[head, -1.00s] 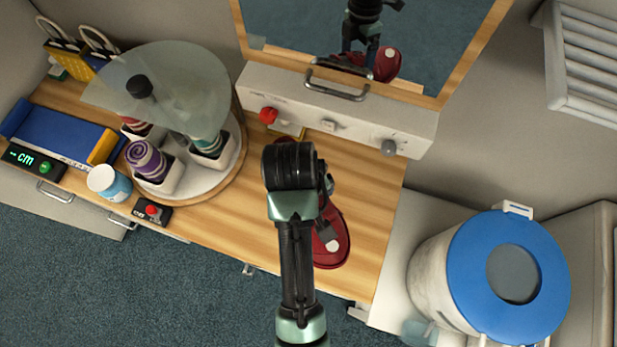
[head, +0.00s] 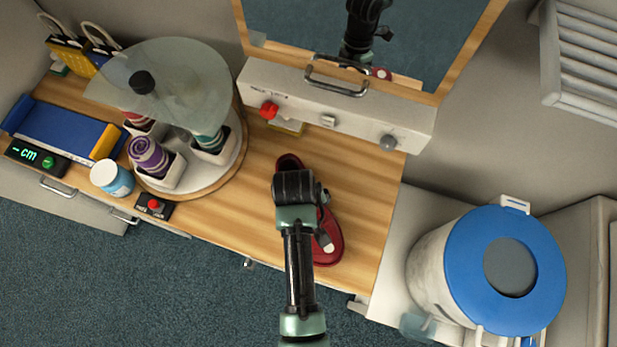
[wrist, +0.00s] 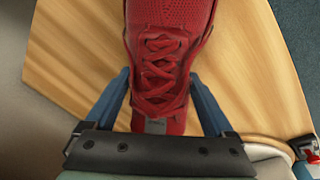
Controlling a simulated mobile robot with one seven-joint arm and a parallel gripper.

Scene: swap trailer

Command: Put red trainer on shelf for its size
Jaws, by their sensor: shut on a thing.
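The red trainer (head: 333,240) is over the right part of the wooden bench, below my arm in the head view. One end shows above my wrist and the other below it; the middle is hidden. I cannot tell whether its sole touches the bench. In the wrist view, the laced red trainer (wrist: 160,60) lies between the two blue fingers of my gripper (wrist: 159,82), which is shut on it. In the head view my arm hides most of the gripper. I cannot make out a size marking or a marked shelf.
A round stand (head: 235,165) with rolled items under a glass disc (head: 165,80) is left of my arm. A blue measuring device (head: 60,130) with a "-- cm" display (head: 37,156) lies farther left. A knobbed panel (head: 350,112) and mirror (head: 430,50) stand behind. A blue-lidded bin (head: 465,270) is right.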

